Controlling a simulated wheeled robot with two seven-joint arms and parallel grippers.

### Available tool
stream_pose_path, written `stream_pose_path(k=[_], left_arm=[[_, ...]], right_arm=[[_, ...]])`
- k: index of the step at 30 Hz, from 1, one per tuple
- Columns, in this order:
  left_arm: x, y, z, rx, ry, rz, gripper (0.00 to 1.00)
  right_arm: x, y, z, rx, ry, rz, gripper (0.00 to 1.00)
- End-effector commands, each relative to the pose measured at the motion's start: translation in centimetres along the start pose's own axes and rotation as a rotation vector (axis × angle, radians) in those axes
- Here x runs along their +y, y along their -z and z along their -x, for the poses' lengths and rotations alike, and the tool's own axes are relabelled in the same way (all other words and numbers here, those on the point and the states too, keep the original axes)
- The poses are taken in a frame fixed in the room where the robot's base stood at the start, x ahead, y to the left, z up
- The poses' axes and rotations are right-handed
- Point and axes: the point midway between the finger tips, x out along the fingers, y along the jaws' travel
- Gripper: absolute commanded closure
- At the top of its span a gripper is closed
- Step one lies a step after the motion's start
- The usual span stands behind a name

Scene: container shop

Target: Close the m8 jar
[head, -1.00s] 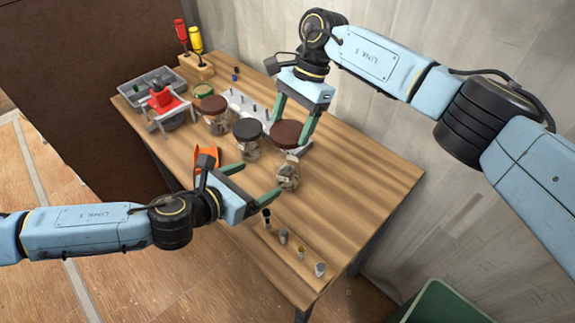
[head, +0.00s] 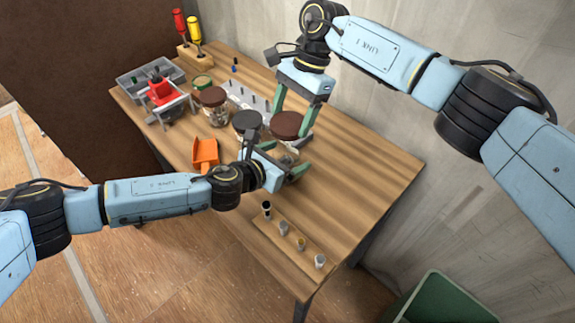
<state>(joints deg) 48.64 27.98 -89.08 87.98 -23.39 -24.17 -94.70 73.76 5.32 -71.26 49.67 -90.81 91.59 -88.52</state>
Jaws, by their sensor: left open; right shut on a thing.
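My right gripper (head: 291,121) is shut on a round brown lid (head: 285,125), held level above a glass jar (head: 289,155). The jar has no lid of its own in view and is mostly hidden by the lid and my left gripper; I cannot read a label on it. My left gripper (head: 285,160) is open, with its green fingers about the jar's sides. I cannot tell whether they touch the glass, or whether the lid touches the rim.
A dark-lidded jar (head: 246,122) stands close left, with a brown-lidded jar (head: 214,98) and green-lidded jar (head: 203,84) beyond. An orange scoop (head: 206,152), grey tray (head: 150,82), red-handled item (head: 160,94) and strip of small parts (head: 300,243) also occupy the table. The table's right side is clear.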

Motion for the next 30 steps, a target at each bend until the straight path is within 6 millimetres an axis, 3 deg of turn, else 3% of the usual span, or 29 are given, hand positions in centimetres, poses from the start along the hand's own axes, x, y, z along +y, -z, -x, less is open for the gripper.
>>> stream_pose_path(k=[14, 27, 30], left_arm=[[-0.01, -0.01, -0.81, 0.000, 0.000, 0.001, 0.14], [0.00, 0.01, -0.79, 0.000, 0.000, 0.001, 0.71], [0.00, 0.01, -0.79, 0.000, 0.000, 0.001, 0.79]], right_arm=[[0.00, -0.01, 0.01, 0.000, 0.000, 0.000, 0.51], [0.00, 0.00, 0.01, 0.000, 0.000, 0.000, 0.51], [0.00, 0.00, -0.01, 0.000, 0.000, 0.000, 0.51]])
